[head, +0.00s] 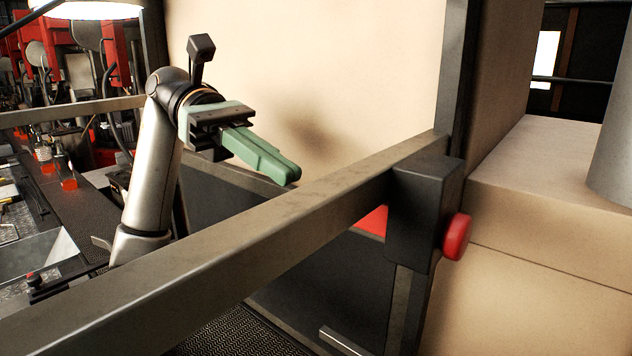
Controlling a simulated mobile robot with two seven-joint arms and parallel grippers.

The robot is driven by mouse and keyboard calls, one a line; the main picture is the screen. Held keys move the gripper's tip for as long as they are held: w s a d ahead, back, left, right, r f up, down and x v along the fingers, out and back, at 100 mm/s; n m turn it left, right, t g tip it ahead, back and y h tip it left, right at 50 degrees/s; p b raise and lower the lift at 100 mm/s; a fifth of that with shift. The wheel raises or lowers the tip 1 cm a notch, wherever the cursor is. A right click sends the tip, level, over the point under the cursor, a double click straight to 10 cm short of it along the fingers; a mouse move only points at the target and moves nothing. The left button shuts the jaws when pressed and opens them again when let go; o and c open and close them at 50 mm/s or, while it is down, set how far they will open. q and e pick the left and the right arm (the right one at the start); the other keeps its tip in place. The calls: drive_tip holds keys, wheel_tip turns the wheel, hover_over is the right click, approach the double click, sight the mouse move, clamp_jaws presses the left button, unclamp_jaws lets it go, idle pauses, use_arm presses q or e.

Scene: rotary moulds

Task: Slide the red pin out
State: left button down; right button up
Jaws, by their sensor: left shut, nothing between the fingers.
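The red pin shows as a round red knob (457,236) on the right side of a black block (417,215). The block sits at the right end of a long grey metal bar (220,255). The rest of the pin is hidden by the block. My left gripper (296,176), with green fingers, is shut and empty. In the picture it is above the bar and to the left of the block, apart from the knob. My right gripper is not in view.
The grey bar crosses the view from lower left to the block. A large beige panel (310,80) stands behind my left gripper. A beige box (555,185) is right of the knob. Red machinery (70,35) and a cluttered bench are at the far left.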

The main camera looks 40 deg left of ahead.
use_arm(q)
drive_tip(key=p, duration=0.1)
approach(400, 218)
drive_tip(key=f, duration=0.1)
drive_tip(key=w+f, duration=0.1)
drive_tip(key=f, duration=0.1)
drive_tip(key=shift+w+d, duration=0.25)
drive_tip(key=shift+d, duration=0.05)
drive_tip(key=shift+s+d, duration=0.15)
drive_tip(key=shift+d, duration=1.75)
drive_tip(key=shift+a, duration=0.15)
